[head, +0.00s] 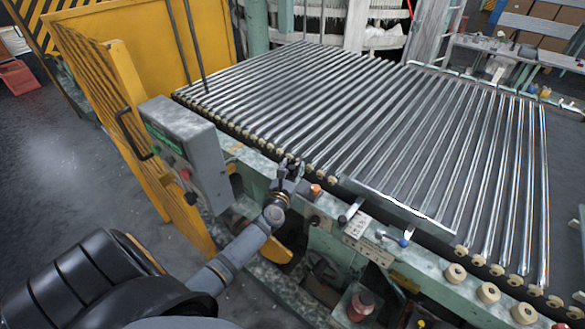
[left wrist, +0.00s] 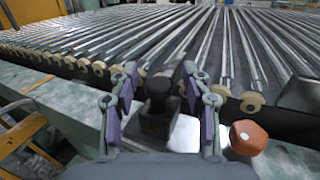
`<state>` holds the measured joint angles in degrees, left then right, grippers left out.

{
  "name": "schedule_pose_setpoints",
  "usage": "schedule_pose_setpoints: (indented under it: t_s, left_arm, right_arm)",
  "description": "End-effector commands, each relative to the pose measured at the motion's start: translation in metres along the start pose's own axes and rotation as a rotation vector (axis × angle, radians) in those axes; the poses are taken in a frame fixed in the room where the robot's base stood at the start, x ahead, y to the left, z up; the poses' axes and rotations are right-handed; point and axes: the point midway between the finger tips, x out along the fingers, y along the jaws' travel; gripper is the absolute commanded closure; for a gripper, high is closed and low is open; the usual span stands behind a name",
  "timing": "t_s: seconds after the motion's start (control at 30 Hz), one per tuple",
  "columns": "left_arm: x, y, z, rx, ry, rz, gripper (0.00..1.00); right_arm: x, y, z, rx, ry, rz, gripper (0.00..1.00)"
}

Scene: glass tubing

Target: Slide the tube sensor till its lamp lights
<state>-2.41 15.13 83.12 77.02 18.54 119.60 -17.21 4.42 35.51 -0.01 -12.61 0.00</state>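My left gripper (head: 289,172) is at the near edge of the roller bed, beside the grey control box. In the left wrist view its two fingers (left wrist: 158,76) are open. A dark block with a black knob (left wrist: 158,92), which looks like the tube sensor, stands between them; gaps show on both sides, and I cannot tell whether either finger touches it. In the head view the gripper mostly hides this block. An orange cap (head: 315,189) sits just right of the gripper; it also shows in the left wrist view (left wrist: 247,138). No lit lamp is clear. My right gripper is not in view.
Rows of glass tubes (head: 330,110) lie behind the gripper, with pale rollers along the near edge. The grey control box (head: 188,150) and yellow guard (head: 140,130) stand close on the left. A blue-knobbed lever (head: 403,242) sticks out on the right.

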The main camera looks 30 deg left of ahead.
Motion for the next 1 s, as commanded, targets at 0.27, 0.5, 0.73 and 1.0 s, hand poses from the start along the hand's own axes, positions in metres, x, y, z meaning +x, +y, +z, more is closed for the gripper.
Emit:
schedule_pose_setpoints:
  t_s: [0.27, 0.5, 0.73, 1.0]
  left_arm:
    - [-0.007, 0.000, 0.000, 0.000, 0.000, -0.001, 0.52]
    - [-0.060, 0.000, -0.002, 0.001, 0.003, -0.002, 0.52]
    - [-0.107, 0.000, -0.001, 0.000, 0.003, -0.001, 0.52]
    - [-0.121, 0.000, 0.000, 0.000, -0.001, 0.000, 0.52]
  right_arm:
    - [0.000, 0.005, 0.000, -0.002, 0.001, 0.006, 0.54]
    - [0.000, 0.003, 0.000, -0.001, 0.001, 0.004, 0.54]
    - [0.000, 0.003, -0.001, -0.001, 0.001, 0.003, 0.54]
    - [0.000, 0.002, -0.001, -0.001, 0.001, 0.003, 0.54]
